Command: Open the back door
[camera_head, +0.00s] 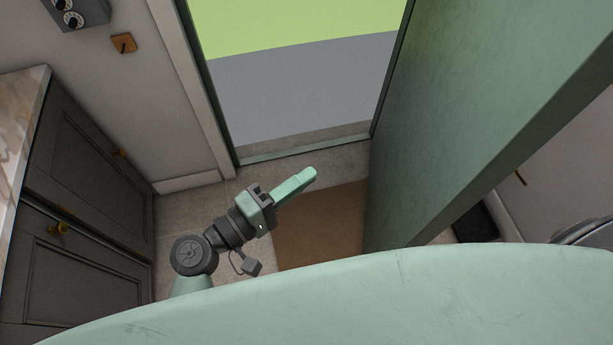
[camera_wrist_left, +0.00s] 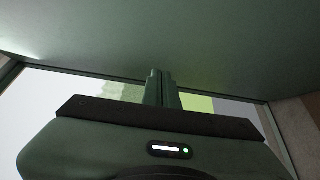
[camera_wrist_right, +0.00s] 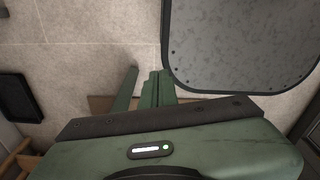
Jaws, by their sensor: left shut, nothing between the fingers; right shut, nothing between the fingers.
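The green back door (camera_head: 470,110) stands wide open, swung inward to the right of the doorway (camera_head: 300,90). Pale green and grey ground shows outside through the opening. No door handle shows on the visible face. My left gripper (camera_head: 308,174) is shut and empty, above the floor in front of the threshold and left of the door, apart from it in the head view. Its closed fingers show in the left wrist view (camera_wrist_left: 162,75), under a broad green surface that looks like the door. My right gripper (camera_wrist_right: 158,76) is shut and empty over the floor; it is hidden in the head view.
A brown mat (camera_head: 318,232) lies inside the doorway beside the door. Dark cabinets (camera_head: 85,200) with a stone top line the left. A black tray (camera_head: 476,222) lies on the floor behind the door, by the right wall. The door opening is clear.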

